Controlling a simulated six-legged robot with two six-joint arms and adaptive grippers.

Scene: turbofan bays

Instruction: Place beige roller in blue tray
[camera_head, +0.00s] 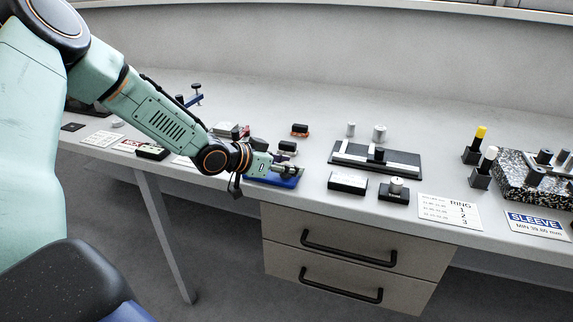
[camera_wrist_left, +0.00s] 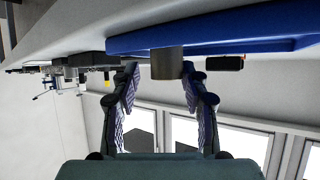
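The blue tray (camera_head: 284,183) lies near the front edge of the bench. My left gripper (camera_head: 293,170) is right over it, with its fingers hard to make out there. In the left wrist view, which looks upside down, the blue tray (camera_wrist_left: 225,32) runs along the top. A brownish-grey roller (camera_wrist_left: 167,62), probably the beige one in shadow, stands against the tray surface. The fingers of my left gripper (camera_wrist_left: 161,72) are spread on either side of the roller's end, with a visible gap on the left. My right gripper is not in view.
Behind the tray are small dark blocks (camera_head: 287,147) and an orange-and-black block (camera_head: 300,130). To the right is a black-and-silver fixture (camera_head: 375,158) with two metal cylinders behind it. A white-topped block (camera_head: 347,183) and a ring card (camera_head: 449,210) lie along the front.

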